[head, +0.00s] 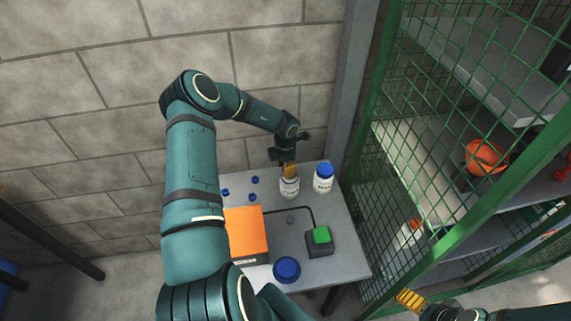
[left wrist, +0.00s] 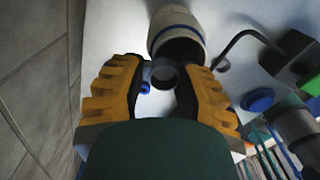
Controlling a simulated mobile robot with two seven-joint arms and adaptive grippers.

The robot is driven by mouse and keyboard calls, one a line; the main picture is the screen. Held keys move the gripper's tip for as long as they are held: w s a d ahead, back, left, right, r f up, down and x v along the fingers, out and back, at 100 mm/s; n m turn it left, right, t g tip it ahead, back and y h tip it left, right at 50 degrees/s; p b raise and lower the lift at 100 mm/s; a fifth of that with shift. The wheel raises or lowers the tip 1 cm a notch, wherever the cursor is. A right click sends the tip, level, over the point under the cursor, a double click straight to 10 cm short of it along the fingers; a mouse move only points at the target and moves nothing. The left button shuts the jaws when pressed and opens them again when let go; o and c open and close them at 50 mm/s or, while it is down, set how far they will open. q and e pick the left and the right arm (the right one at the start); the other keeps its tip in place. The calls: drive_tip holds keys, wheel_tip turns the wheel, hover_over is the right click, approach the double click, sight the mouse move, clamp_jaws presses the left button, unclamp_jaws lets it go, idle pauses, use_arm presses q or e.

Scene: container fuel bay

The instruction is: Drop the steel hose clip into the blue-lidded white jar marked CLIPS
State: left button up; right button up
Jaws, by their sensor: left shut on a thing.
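The steel hose clip (left wrist: 163,74) is a small grey ring between the yellow fingers of my left gripper (left wrist: 162,85). In the head view the left gripper (head: 289,168) is right above an open white jar (head: 289,188), and the clip cannot be made out there. The left wrist view shows this jar's dark mouth (left wrist: 181,50) just beyond the clip. A second white jar (head: 323,183) with a blue lid on stands to its right. The labels are too small to read. My right gripper (head: 411,299) shows at the bottom right, its jaw state unclear.
Small blue caps (head: 254,197) lie at the left. A green mesh cage (head: 375,160) stands close on the right.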

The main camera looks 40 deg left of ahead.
use_arm(q)
drive_tip(key=shift+f, duration=0.25)
drive_tip(key=shift+r, duration=0.1)
use_arm(e)
drive_tip(key=shift+f, duration=0.25)
use_arm(q)
drive_tip(key=o, duration=0.8)
wheel_tip(320, 180, up, 12)
